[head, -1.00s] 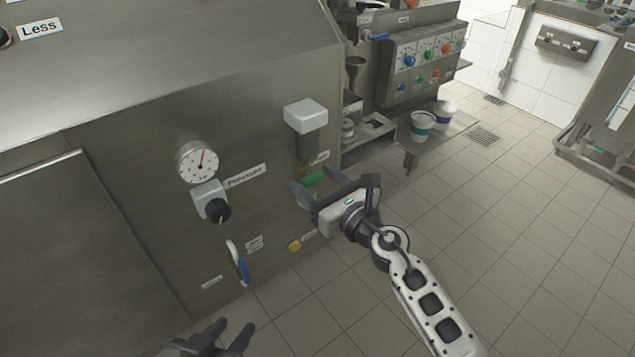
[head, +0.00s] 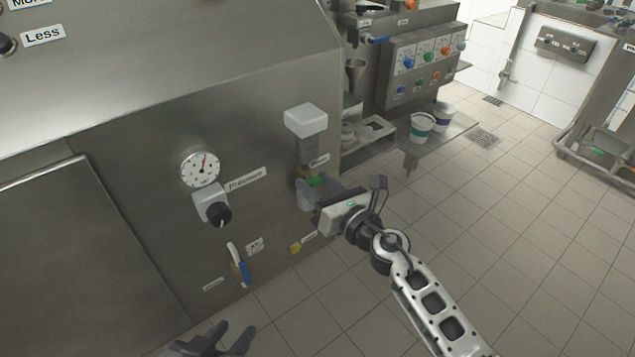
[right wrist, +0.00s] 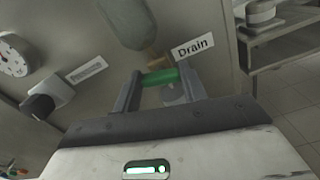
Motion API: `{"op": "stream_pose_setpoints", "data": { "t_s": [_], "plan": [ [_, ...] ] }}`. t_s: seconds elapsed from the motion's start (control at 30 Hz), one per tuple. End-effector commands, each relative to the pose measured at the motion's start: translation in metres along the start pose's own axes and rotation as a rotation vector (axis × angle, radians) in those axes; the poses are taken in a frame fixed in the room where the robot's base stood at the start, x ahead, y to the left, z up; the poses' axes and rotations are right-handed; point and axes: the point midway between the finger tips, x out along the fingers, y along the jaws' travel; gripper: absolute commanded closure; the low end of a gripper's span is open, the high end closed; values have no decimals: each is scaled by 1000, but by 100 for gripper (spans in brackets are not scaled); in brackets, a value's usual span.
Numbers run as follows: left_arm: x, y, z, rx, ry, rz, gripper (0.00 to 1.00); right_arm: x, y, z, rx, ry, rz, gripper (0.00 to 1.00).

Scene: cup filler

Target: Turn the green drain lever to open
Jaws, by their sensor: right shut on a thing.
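The green drain lever (right wrist: 160,77) lies crosswise between the fingers of my right gripper (right wrist: 160,92), under the "Drain" label (right wrist: 193,46) in the right wrist view. In the head view the right gripper (head: 312,190) is at the machine's front panel, shut on the green lever (head: 316,181), which is partly hidden by the fingers. My left gripper (head: 222,340) is at the bottom edge of the head view, its fingers apart and empty, away from the lever.
A pressure gauge (head: 201,168), a black knob (head: 218,213) and a blue-handled lever (head: 240,270) are on the panel left of the right gripper. A white box (head: 306,120) juts out above it. Cups (head: 421,127) stand on a shelf at right. The tiled floor is clear.

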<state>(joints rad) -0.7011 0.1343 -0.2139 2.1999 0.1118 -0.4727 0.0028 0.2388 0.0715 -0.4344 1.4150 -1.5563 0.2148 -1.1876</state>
Motion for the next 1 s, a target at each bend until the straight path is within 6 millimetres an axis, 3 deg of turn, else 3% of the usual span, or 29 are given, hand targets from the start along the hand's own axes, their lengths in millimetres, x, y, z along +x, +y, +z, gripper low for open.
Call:
{"op": "stream_pose_setpoints", "data": {
  "t_s": [0.5, 1.0],
  "plan": [
    [-2, -1, -4, 4, -6, -5, 64, -1, -1, -1, 327, 3, -1, 81],
    [-1, -2, -4, 7, -8, -8, 64, -1, -2, -2, 391, 3, -1, 81]
  ]
}}
